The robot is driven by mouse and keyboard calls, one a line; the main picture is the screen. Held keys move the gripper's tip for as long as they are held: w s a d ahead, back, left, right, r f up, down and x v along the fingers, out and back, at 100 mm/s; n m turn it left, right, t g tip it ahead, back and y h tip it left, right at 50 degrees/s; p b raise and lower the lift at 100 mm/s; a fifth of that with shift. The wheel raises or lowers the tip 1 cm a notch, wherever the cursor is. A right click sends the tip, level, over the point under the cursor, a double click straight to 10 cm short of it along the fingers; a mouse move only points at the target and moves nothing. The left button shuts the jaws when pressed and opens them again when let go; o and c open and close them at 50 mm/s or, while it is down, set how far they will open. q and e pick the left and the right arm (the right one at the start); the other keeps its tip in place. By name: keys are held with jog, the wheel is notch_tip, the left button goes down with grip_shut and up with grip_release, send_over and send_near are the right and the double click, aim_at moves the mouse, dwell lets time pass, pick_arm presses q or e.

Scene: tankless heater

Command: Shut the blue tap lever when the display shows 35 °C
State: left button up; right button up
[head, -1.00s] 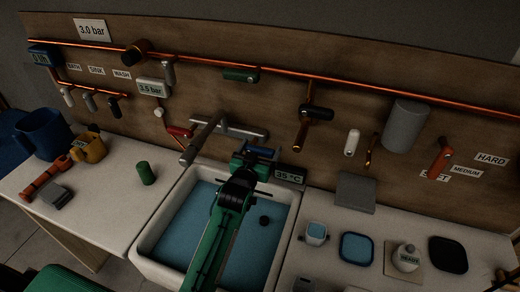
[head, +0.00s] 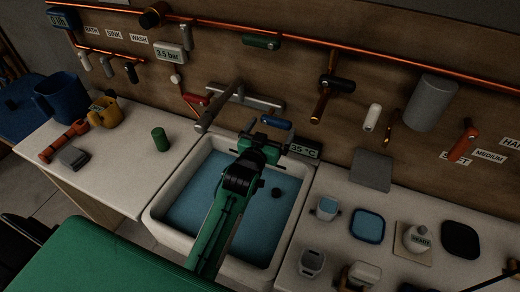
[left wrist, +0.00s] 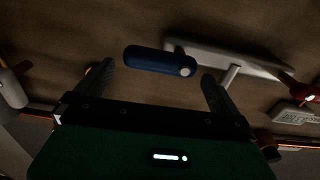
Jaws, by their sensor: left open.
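The blue tap lever (head: 276,123) is on the wooden back wall above the sink, beside the grey spout fitting. It also shows in the left wrist view (left wrist: 160,61), lying sideways across the gap between my fingertips. The display (head: 303,149), at the sink's back right corner, reads 35 °C. My left gripper (head: 268,134) is open and empty just in front of the lever; in the left wrist view its fingertips (left wrist: 158,80) stand apart on either side of it. I cannot tell whether they touch it. I do not make out my right gripper.
The white sink (head: 157,215) holds blue water under my left arm. A red lever (head: 194,100) is left of the grey spout (head: 218,107). A green cylinder (head: 159,139) stands on the left counter.

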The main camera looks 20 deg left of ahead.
pick_arm(q)
jog(key=s+b, duration=0.2)
jog(key=s, duration=0.7)
jog(key=shift+s, duration=0.25)
jog(key=shift+a, duration=0.15)
